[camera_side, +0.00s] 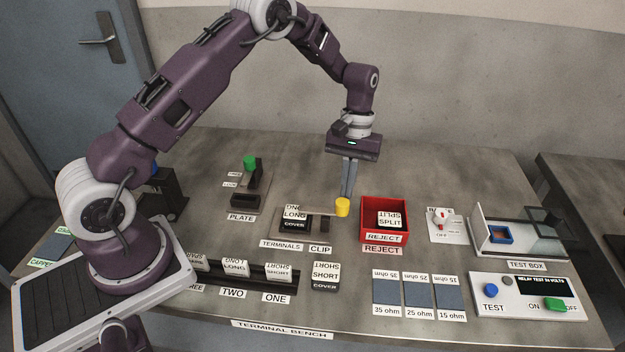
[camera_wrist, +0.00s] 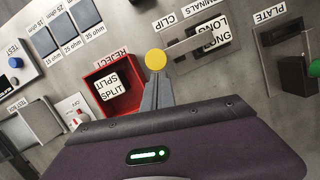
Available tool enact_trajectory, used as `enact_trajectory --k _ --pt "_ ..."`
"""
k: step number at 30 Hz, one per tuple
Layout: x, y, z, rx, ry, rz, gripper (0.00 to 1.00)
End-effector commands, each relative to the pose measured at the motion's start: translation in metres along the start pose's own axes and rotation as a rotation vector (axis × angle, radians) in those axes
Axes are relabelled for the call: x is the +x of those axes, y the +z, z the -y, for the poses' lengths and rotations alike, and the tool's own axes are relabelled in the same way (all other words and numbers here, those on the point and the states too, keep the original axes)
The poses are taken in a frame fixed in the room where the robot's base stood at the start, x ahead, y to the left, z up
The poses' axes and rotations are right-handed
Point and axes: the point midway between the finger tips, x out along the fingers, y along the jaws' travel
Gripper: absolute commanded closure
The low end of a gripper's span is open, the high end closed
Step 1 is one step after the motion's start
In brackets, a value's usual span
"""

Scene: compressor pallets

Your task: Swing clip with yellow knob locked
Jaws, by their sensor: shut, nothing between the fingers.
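The yellow knob (camera_side: 342,207) sits at the right end of the swing clip's flat bar (camera_side: 312,210), beside the CLIP label. The bar reaches left over the terminals block, where a cover marked LONG (camera_side: 294,214) sits. In the wrist view the yellow knob (camera_wrist: 155,60) is just beyond my fingertips and the bar (camera_wrist: 196,44) crosses the terminals area. My gripper (camera_side: 346,194) points down, shut and empty, right behind the knob. I cannot tell whether the fingertips touch the knob, or whether the clip is latched.
A red REJECT bin (camera_side: 384,242) holding a SPLIT cover stands close to the right. The PLATE fixture with a green knob (camera_side: 250,162) is behind left. A cover rack (camera_side: 245,275) and a SHORT cover (camera_side: 325,277) are in front. The test box (camera_side: 520,235) is far right.

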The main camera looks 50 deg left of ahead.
Motion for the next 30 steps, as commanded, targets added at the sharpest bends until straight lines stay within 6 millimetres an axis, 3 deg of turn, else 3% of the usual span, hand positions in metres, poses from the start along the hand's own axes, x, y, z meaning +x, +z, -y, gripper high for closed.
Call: enact_trajectory --k 7,13,22,30 --pt "-0.001 -0.004 0.000 -0.002 0.000 0.000 1.00" --pt "-0.009 -0.041 0.002 -0.001 0.001 -0.003 1.00" --pt "-0.082 -0.040 0.003 0.000 0.002 -0.005 1.00" --pt "-0.109 -0.039 0.003 0.000 0.001 -0.001 1.00"
